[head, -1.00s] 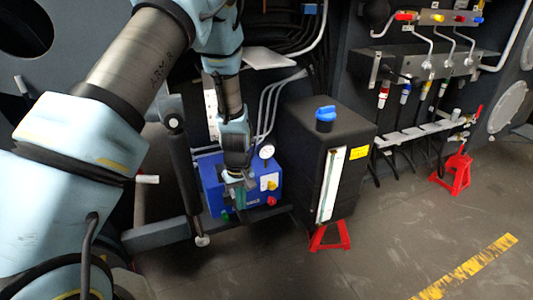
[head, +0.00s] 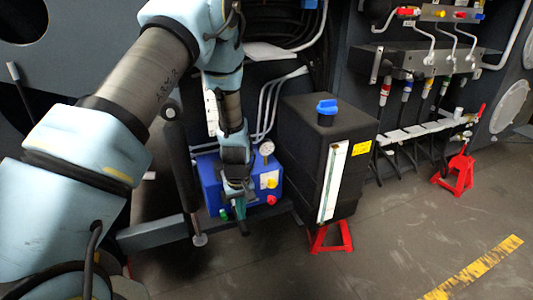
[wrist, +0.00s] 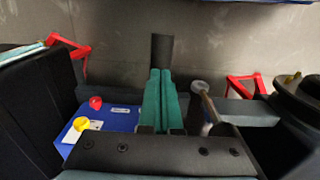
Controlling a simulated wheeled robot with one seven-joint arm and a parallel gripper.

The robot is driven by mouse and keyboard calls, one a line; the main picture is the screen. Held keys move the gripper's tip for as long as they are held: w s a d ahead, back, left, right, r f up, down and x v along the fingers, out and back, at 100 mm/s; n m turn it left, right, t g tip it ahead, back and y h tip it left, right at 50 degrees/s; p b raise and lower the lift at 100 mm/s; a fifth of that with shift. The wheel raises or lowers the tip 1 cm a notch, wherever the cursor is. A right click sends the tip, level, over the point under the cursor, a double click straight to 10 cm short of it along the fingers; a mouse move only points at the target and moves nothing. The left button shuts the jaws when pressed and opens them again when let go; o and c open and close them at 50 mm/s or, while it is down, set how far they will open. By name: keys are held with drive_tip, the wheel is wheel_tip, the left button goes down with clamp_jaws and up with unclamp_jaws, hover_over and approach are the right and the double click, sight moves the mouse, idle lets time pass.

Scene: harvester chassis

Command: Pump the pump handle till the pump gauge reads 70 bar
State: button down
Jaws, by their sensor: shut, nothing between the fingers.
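The blue pump unit (head: 209,180) stands low on the chassis, with yellow and red knobs on its face. Its round white pump gauge (head: 267,149) sits on top; the needle is too small to read. My gripper (head: 239,211) is in front of the pump, pointing down, its teal fingers closed together with nothing between them. In the wrist view, the dark pump handle grip (wrist: 162,48) sticks out just beyond the fingertips (wrist: 161,73). The rest of the handle is hidden behind my gripper. I cannot tell whether the fingers touch it. The blue pump body also shows in the wrist view (wrist: 123,122).
A black tank (head: 305,135) with a blue cap stands close right of the pump, above a red stand (head: 330,238). A dark rod (head: 181,165) stands close on the left. Hoses and a valve manifold (head: 430,65) are at the far right. The floor in front is clear.

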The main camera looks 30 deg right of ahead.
drive_tip(key=shift+w+f+b, duration=0.25)
drive_tip(key=shift+f+b, duration=0.7)
drive_tip(key=shift+f, duration=0.55)
drive_tip(key=shift+w+f+b, duration=0.2)
drive_tip(key=shift+f+b, duration=0.7)
drive_tip(key=shift+f, duration=0.55)
wheel_tip(320, 180, up, 15)
drive_tip(key=p, duration=1)
drive_tip(key=shift+s+r+p, duration=0.15)
drive_tip(key=shift+p, duration=0.15)
wheel_tip(320, 180, up, 11)
drive_tip(key=b, duration=0.3)
hover_over(241, 223)
drive_tip(key=w, duration=0.2)
drive_tip(key=w+a+r, duration=0.2)
drive_tip(key=a+r, duration=0.3)
drive_tip(key=a, duration=0.8)
drive_tip(key=s+a+r, duration=0.2)
drive_tip(key=s+a, duration=0.1)
drive_tip(key=a, duration=0.5)
drive_tip(key=s+a+r+t, duration=0.1)
drive_tip(key=s+a+r, duration=0.1)
drive_tip(key=a, duration=0.6)
drive_tip(key=shift+s+a+r+t, duration=0.2)
drive_tip(key=shift+s+t, duration=0.1)
drive_tip(key=shift+s, duration=0.55)
drive_tip(key=c, duration=1.5)
unclamp_jaws()
